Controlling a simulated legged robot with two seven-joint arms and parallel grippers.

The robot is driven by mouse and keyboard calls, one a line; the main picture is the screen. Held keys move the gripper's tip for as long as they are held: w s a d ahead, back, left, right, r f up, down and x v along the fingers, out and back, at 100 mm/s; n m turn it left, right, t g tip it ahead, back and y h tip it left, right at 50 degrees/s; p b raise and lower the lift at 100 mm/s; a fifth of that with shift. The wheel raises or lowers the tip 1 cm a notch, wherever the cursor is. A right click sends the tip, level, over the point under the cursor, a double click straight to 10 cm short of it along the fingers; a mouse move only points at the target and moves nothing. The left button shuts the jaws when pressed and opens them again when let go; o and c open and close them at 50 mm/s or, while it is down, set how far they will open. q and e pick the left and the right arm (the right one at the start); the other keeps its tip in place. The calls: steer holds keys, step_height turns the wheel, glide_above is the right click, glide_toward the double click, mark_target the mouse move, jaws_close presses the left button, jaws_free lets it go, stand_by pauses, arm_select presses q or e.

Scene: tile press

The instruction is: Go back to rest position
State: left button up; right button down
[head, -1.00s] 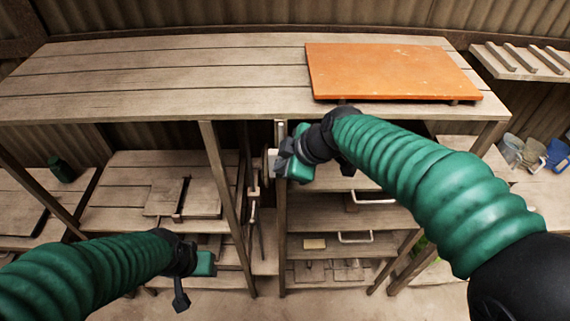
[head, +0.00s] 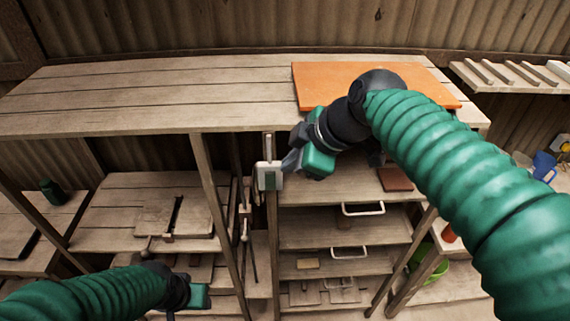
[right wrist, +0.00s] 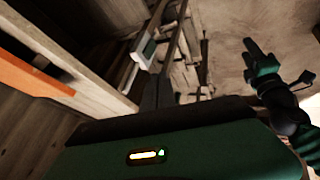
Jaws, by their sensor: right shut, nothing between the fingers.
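My right gripper (head: 290,161) is shut and empty in front of the wooden bench, its fingers pointing left. The fingers also show in the right wrist view (right wrist: 156,92). A white box with a green part (head: 269,177) is on the bench's middle post, just left of the fingertips; whether they touch it I cannot tell. My left gripper (head: 190,297) is low at the bottom left, in front of the lower shelves; its fingers are too hidden to read. It also shows in the right wrist view (right wrist: 262,65).
The wooden bench (head: 150,100) carries an orange board (head: 325,85), partly behind my right arm. Below are shelves with white handles (head: 362,209). A slatted rack (head: 505,75), a blue jug (head: 544,165) and a green bucket (head: 432,272) are on the right. A dark green canister (head: 52,192) stands left.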

steer(key=s+d+f+m+h+b, duration=0.1)
steer(key=d+f+m+b, duration=0.15)
steer(key=f, duration=0.45)
steer(key=s+d+f+m+g+h+b, duration=0.1)
steer(key=s+d+f+m, duration=0.2)
steer(key=f, duration=0.4)
steer(key=d+f+m+h+b, duration=0.1)
steer(key=d+f+m+b, duration=0.2)
steer(key=f, duration=0.5)
arm_select(q)
step_height(320, 180, down, 8)
steer(key=d+b, duration=0.1)
steer(key=shift+w+b, duration=0.2)
steer(key=shift+b, duration=0.15)
arm_select(e)
steer(key=s+d+f+m+h, duration=0.1)
steer(key=s+d+f+m, duration=0.3)
steer(key=f, duration=0.3)
steer(key=s+d+f+m+g, duration=0.1)
steer(key=s+d+f+m, duration=0.3)
steer(key=s+f, duration=0.3)
steer(key=shift+d+f+h, duration=0.4)
steer(key=shift+d+f, duration=0.1)
arm_select(q)
steer(key=shift+a+f, duration=0.15)
steer(key=shift+a, duration=0.2)
arm_select(e)
steer(key=shift+a, duration=0.35)
